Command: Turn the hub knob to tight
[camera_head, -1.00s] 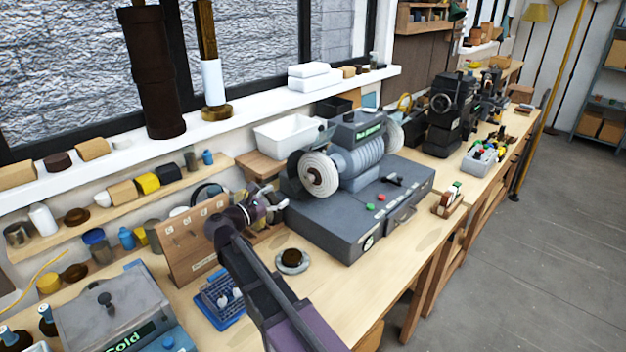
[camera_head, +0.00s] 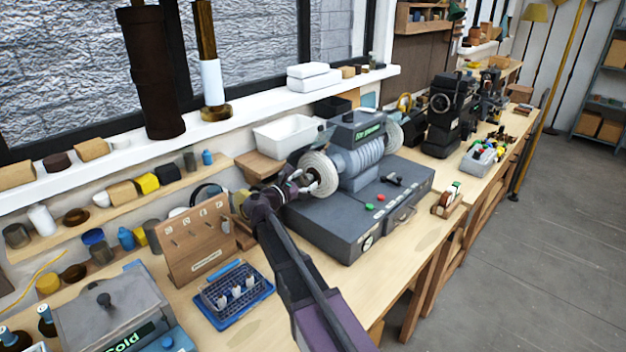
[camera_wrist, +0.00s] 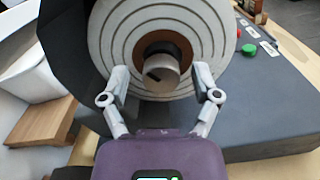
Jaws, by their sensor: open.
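The hub knob (camera_wrist: 160,72) is a short metal cylinder with a dark slot, set on a brown ring at the centre of the white polishing wheel (camera_wrist: 203,31). The wheel also shows on the left end of the grey machine in the head view (camera_head: 320,165). My gripper (camera_wrist: 160,84) is open in the wrist view, with one finger on each side below the knob. The fingers look apart from the knob, though their depth to it is hard to judge. In the head view my gripper (camera_head: 300,185) is in front of the wheel and hides its hub.
The grey machine base (camera_head: 350,220) carries red and green buttons. A wooden hook board (camera_head: 195,245) stands left of my arm, with a blue tray (camera_head: 232,293) in front of it. A white bin (camera_head: 287,132) stands behind. Clear bench lies in front of the base.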

